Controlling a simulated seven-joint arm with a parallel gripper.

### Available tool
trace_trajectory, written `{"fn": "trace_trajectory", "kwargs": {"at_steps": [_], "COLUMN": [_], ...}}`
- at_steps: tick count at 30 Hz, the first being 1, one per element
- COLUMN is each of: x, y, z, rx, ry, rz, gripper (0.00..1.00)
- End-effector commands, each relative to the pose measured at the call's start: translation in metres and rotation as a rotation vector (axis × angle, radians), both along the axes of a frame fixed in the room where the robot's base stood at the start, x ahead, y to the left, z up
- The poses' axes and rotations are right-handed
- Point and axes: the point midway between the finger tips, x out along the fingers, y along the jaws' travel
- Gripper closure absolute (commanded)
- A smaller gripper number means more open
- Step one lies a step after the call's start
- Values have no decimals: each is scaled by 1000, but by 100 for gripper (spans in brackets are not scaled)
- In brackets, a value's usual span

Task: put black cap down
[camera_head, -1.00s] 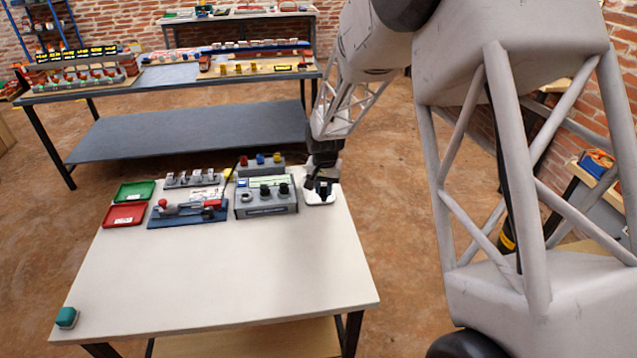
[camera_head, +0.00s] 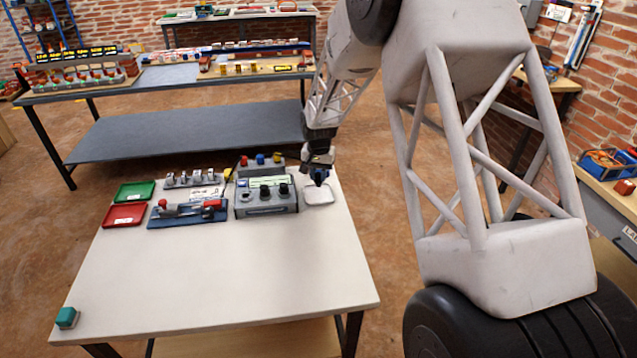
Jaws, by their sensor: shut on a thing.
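My gripper (camera_head: 319,169) is at the back right of the white table, just above and behind a small white tray (camera_head: 317,193). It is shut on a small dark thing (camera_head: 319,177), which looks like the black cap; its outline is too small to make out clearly. It shows over the back edge of the tray, and I cannot tell whether it touches it. The front of the tray looks bare.
A grey instrument box (camera_head: 266,199) with dark knobs stands just left of the tray. Farther left are a blue fixture (camera_head: 187,215), a red tray (camera_head: 124,215) and a green tray (camera_head: 135,192). A teal block (camera_head: 66,318) sits at the front left. The middle of the white table (camera_head: 215,270) is clear.

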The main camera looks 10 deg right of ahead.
Motion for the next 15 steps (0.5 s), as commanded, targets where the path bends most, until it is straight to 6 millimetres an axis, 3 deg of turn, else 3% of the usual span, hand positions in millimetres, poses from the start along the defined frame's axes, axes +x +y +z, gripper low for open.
{"fn": "trace_trajectory", "kwargs": {"at_steps": [15], "x": [0], "y": [0], "z": [-34], "rx": [0], "ry": [1], "rz": [0], "gripper": [98]}}
